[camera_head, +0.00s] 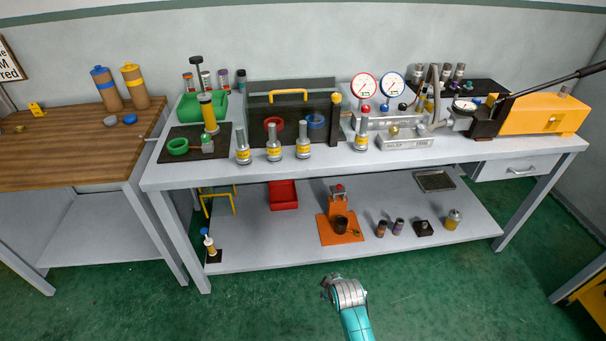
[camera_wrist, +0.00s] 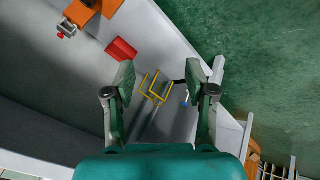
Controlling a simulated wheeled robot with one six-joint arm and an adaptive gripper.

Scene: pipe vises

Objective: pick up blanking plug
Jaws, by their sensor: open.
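I cannot tell for certain which thing is the blanking plug. Small candidates in the head view are a brass piece (camera_head: 19,128) on the wooden bench and a brass fitting (camera_head: 394,131) on the silver block on the grey bench. My gripper (camera_head: 328,286) is in front of the grey bench, below its top and over the green floor. In the wrist view my gripper (camera_wrist: 160,88) shows two spread fingers with nothing held between them. Beyond them are the yellow wire stand (camera_wrist: 154,88) and the red bin (camera_wrist: 121,50) on the lower shelf.
The grey bench top (camera_head: 330,172) carries several metal cylinders, two gauges, a black toolbox (camera_head: 290,95) and a yellow pump (camera_head: 540,114). The lower shelf (camera_head: 280,235) holds an orange vise (camera_head: 340,228) and small bottles. Green floor in front is clear.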

